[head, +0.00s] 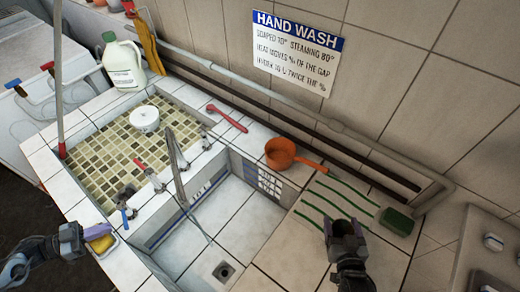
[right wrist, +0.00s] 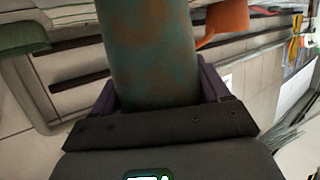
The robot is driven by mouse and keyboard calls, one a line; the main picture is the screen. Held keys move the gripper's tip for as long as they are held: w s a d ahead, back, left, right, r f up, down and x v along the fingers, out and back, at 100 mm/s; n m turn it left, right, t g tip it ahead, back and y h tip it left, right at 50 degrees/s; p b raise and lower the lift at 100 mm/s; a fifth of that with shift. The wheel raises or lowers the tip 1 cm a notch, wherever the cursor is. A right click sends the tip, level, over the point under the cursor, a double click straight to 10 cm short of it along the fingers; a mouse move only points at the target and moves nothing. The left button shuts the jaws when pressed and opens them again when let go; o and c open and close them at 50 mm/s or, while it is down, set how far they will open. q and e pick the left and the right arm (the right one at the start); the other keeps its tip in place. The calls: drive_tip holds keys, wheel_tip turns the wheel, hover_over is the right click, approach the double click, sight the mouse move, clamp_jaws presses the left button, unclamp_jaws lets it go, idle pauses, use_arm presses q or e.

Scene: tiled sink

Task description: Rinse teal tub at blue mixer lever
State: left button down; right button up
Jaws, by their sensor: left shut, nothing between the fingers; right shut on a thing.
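The teal tub (right wrist: 148,50), mottled with brown, is between the fingers of my right gripper (right wrist: 157,88) in the right wrist view. In the head view my right gripper (head: 346,230) is over the tiled ledge right of the basin; the tub is hard to make out there. The blue mixer lever (head: 127,209) is on the basin's left rim, with a red lever (head: 147,170) farther back. A metal spout (head: 177,165) reaches over the basin, and a thin pale line, perhaps water, runs down toward the drain (head: 223,271). My left gripper (head: 78,237) is shut and empty beside a yellow sponge (head: 101,242).
An orange pan (head: 281,153) sits at the basin's back right corner. A green sponge (head: 397,221) and green strips (head: 335,205) lie on the right ledge. A white round container (head: 145,118) and a jug (head: 123,63) stand at back left. The basin floor looks clear.

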use_arm(q)
drive_tip(key=shift+x, duration=1.6)
drive_tip(key=shift+w+d, duration=0.1)
drive_tip(key=shift+d, duration=0.4)
